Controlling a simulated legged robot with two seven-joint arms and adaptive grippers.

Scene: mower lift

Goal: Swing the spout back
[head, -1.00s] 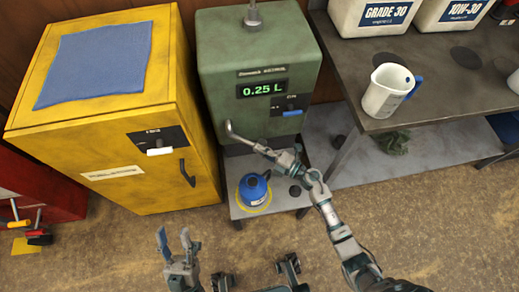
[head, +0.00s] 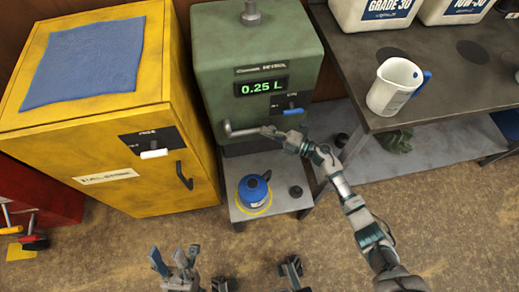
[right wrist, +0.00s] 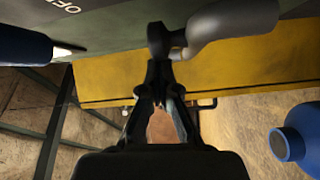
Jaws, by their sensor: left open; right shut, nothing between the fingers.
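The spout (head: 243,131) is a grey bent tube on the front of the green dispenser (head: 250,55), whose display reads 0.25 L. It points to the right, close along the dispenser's front. My right gripper (head: 274,131) is shut and empty at the spout's outer end, seemingly touching it. In the right wrist view the spout (right wrist: 232,22) lies just beyond the fingertips (right wrist: 162,75); exact contact is unclear. A blue can (head: 253,190) stands below on a yellow ring, and also shows in the right wrist view (right wrist: 301,135). My left gripper (head: 174,256) is open and empty, low in front.
A dispenser switch with a blue handle (head: 293,111) sits above my right gripper. A yellow cabinet (head: 60,150) with a blue cloth (head: 85,62) stands left. A dark bench (head: 440,75) at right holds a white jug (head: 390,88) and canisters. The floor in front is open.

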